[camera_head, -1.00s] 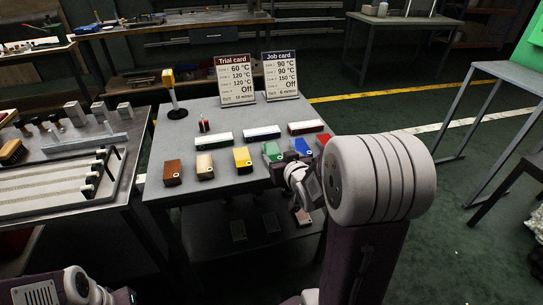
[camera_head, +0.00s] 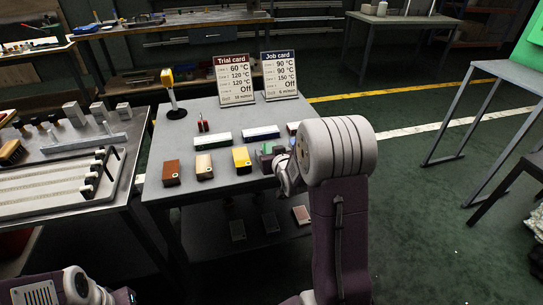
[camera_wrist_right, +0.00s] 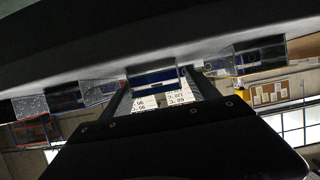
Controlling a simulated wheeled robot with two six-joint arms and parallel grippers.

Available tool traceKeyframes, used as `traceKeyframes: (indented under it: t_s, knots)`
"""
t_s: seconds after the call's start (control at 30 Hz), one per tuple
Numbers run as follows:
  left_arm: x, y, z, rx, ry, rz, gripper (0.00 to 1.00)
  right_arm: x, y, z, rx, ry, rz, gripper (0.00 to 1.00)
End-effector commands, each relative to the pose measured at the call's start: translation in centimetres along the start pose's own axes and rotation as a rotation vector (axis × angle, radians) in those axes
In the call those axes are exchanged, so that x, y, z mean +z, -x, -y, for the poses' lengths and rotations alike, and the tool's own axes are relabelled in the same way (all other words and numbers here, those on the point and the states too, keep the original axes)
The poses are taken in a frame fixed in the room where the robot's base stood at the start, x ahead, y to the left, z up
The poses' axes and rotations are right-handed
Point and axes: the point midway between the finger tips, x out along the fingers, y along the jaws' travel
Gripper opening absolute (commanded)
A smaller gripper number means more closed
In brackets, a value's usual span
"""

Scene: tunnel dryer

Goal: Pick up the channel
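No part is labelled as the channel, and I cannot tell for sure which thing it is. A long pale metal bar (camera_head: 85,143) lies on the left table. Several small coloured blocks stand in a row on the middle table: brown (camera_head: 172,173), tan (camera_head: 204,166), yellow (camera_head: 241,158), and green (camera_head: 267,149), which is partly hidden. My right gripper (camera_head: 272,160) is at the green block's place, over the table's right part. In the right wrist view its two dark fingers (camera_wrist_right: 165,95) stand apart with nothing clearly between them. My left gripper is out of view.
Behind the blocks lie a green-white bar (camera_head: 211,140) and a blue-white bar (camera_head: 261,132). A Trial card (camera_head: 233,80) and a Job card (camera_head: 280,76) stand at the back beside a yellow-topped post (camera_head: 168,79). Open green floor lies right of my right arm.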

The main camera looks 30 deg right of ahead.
Motion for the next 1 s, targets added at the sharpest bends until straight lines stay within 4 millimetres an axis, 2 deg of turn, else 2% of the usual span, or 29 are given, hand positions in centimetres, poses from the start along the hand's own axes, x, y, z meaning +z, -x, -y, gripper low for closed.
traceKeyframes:
  t_s: [0.03, 0.2, 0.23, 0.57, 0.8, 1.0]
  knots:
    - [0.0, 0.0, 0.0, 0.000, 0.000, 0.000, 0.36, 0.0, 0.0, 0.0, 0.000, 0.000, 0.000, 0.54]
    - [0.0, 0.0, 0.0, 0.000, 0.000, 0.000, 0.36, 0.0, 0.0, 0.0, 0.000, 0.000, 0.000, 0.07]
    - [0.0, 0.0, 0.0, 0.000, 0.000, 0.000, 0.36, 0.0, 0.0, 0.0, 0.000, 0.000, 0.000, 0.00]
    - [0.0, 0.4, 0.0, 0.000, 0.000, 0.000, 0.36, -0.8, 0.3, 0.0, 0.000, 0.001, -0.003, 0.00]
    - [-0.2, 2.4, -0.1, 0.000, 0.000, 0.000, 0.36, -4.7, 1.9, 0.0, 0.000, 0.002, -0.007, 0.00]
    - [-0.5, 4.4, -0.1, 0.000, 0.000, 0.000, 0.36, -7.7, 1.2, -4.7, 0.007, 0.001, -0.003, 0.00]
